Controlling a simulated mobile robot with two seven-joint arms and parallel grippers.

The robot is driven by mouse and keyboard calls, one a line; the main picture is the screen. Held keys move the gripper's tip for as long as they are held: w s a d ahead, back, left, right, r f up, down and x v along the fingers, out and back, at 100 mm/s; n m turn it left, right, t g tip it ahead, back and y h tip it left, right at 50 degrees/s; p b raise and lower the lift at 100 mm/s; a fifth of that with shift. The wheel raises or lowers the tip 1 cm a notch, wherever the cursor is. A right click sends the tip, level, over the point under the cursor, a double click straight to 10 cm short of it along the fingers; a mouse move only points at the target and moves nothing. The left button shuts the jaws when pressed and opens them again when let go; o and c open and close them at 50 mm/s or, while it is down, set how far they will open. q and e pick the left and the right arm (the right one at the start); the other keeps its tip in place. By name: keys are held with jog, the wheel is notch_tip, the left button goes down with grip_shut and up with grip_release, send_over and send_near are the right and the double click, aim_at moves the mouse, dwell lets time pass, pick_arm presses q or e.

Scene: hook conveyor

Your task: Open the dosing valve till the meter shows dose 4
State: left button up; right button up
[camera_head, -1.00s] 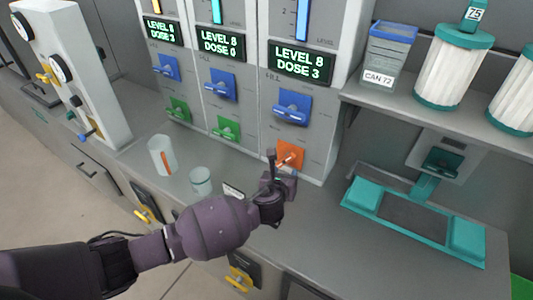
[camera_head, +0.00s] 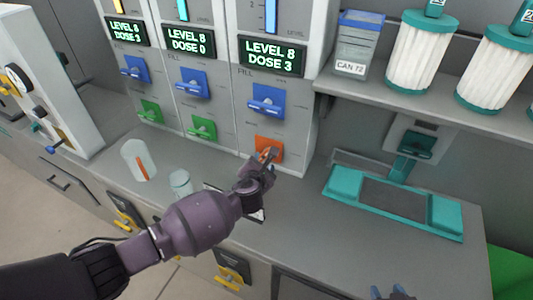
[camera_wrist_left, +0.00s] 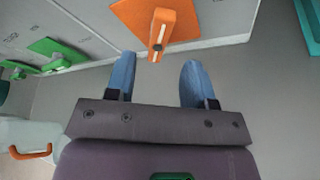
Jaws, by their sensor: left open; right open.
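The orange dosing valve (camera_head: 276,144) sits low on the right dispenser column, and its lever also shows in the left wrist view (camera_wrist_left: 160,28). The meter (camera_head: 272,56) above it reads level 8, dose 3. My left gripper (camera_head: 265,162) is open at the orange valve. In the left wrist view its two blue fingertips (camera_wrist_left: 158,64) stand apart, with the lever's near end between or just beyond them; contact cannot be told. My right gripper (camera_head: 393,294) is partly in view at the bottom edge, away from the valve, and open.
Blue fill valves (camera_head: 267,100) and green valves (camera_head: 202,127) sit on the columns. A beaker (camera_head: 138,160) and a smaller glass (camera_head: 181,183) stand left of my left gripper. A teal scale-like device (camera_head: 395,199) is on the right counter. Filter canisters (camera_head: 422,50) stand on the shelf.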

aim_at(264, 155)
pick_arm(q)
jog(key=shift+b+x, duration=0.75)
jog(key=shift+x, duration=3.1)
grip_shut()
jog(key=m, duration=0.2)
jog(key=m+t+y, duration=0.1)
jog(key=shift+d+f+m+t+p, duration=0.2)
jog(key=shift+m+t+p, duration=0.1)
jog(key=shift+m+p, duration=0.1)
jog(key=m, duration=0.1)
jog(key=m+t, duration=0.1)
jog(key=m, duration=0.1)
jog(key=m+t+y, duration=0.1)
jog(key=shift+f+b, duration=0.3)
jog(key=shift+m, duration=0.3)
